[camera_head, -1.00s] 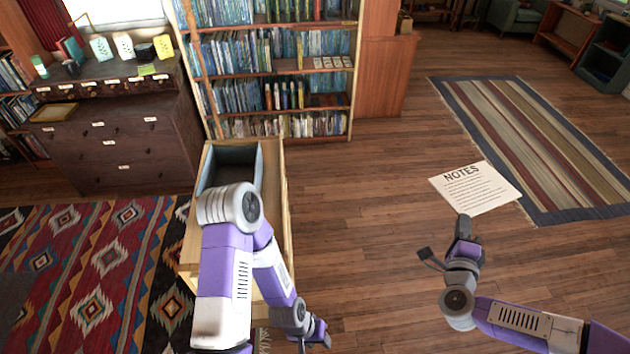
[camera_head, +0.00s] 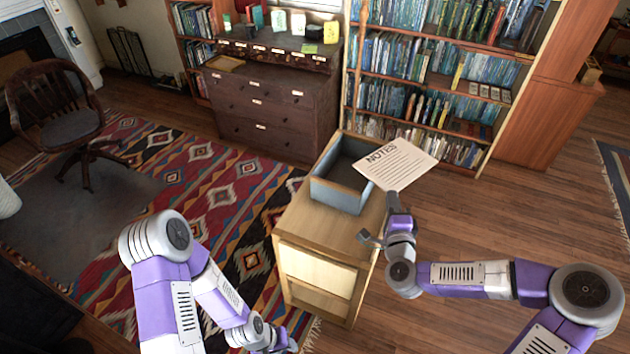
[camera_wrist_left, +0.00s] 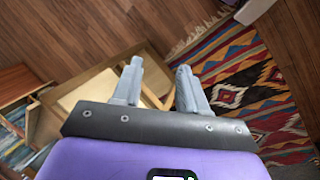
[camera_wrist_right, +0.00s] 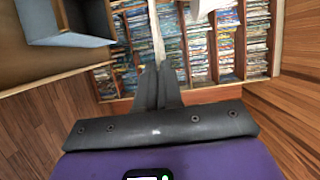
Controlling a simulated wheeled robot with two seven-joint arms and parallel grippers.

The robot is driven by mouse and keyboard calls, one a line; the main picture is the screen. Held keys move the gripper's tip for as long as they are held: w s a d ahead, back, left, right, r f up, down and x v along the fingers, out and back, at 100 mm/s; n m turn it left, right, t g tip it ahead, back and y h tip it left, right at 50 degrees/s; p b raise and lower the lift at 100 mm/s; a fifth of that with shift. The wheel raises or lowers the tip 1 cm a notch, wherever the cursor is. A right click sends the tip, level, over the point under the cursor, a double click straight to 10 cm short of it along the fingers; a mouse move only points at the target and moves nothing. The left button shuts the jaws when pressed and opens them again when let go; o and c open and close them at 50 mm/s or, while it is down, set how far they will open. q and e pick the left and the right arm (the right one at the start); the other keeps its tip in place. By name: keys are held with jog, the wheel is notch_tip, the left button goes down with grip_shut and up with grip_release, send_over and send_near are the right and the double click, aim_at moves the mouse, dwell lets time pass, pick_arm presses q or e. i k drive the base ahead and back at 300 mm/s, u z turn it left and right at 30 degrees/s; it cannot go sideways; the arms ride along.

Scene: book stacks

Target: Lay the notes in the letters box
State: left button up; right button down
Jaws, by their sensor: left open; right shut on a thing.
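The notes (camera_head: 402,166) are a white sheet with the heading NOTES and lines of text. My right gripper (camera_head: 394,197) is shut on the sheet's near edge and holds it up beside the box. In the right wrist view the sheet (camera_wrist_right: 157,35) shows nearly edge-on between the shut fingers (camera_wrist_right: 158,75). A grey-blue open box (camera_head: 338,194) stands on a light wooden cabinet (camera_head: 320,226); no label shows on it. In the head view the sheet overlaps the box's right rear rim. The box also shows in the right wrist view (camera_wrist_right: 70,38). My left gripper (camera_wrist_left: 157,78) is open and empty, low by the cabinet.
A full bookcase (camera_head: 420,70) stands behind the cabinet, with a dark chest of drawers (camera_head: 265,100) to its left. A wooden chair (camera_head: 65,125) stands at far left. A patterned rug (camera_head: 215,195) lies left of the cabinet. Wood floor on the right is clear.

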aim_at(352, 182)
jog(key=u, duration=0.05)
jog(key=i, duration=0.95)
